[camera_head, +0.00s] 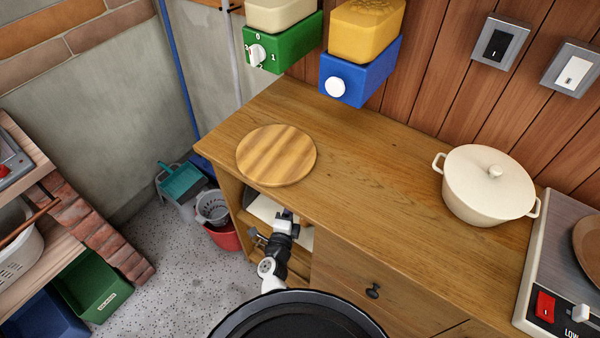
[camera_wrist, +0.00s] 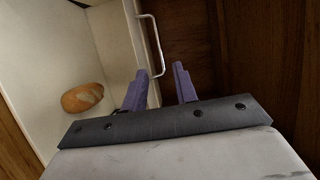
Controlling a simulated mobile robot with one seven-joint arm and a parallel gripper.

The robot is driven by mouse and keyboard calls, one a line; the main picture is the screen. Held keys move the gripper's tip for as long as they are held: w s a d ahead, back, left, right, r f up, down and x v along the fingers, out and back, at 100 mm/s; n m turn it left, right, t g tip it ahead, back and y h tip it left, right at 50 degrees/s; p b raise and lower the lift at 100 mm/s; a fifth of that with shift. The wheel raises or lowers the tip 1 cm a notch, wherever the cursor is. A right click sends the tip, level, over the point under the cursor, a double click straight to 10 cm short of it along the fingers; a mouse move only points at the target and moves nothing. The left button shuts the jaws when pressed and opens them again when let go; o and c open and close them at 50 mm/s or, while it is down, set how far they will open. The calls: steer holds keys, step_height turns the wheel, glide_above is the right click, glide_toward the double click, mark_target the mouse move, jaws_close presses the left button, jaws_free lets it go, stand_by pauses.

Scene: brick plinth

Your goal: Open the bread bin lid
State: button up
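In the wrist view the cream bread bin (camera_wrist: 35,50) shows its inside, with a brown loaf (camera_wrist: 82,98) on its floor. A cream panel (camera_wrist: 121,45), seemingly the lid, stands along the bin's right side and carries a pale bar handle (camera_wrist: 156,42). The bin shows as open here. My gripper (camera_wrist: 160,72) has its two purple fingers apart, with the handle's lower end between or just beyond the tips. I cannot tell if they touch it. In the head view the bin (camera_head: 265,208) is partly visible in the cabinet's open bay, largely hidden by the countertop and my arm.
The wooden countertop (camera_head: 365,190) overhangs the bay. A round board (camera_head: 276,155) and a cream pot (camera_head: 487,185) stand on it. A drawer (camera_head: 350,285) lies right of the bay. Buckets (camera_head: 213,208) stand on the floor to the left. Dark wood (camera_wrist: 250,50) is close right of my fingers.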

steer(key=x, duration=1.1)
steer(key=shift+w+d, duration=0.15)
steer(key=shift+w, duration=0.25)
jaws_close()
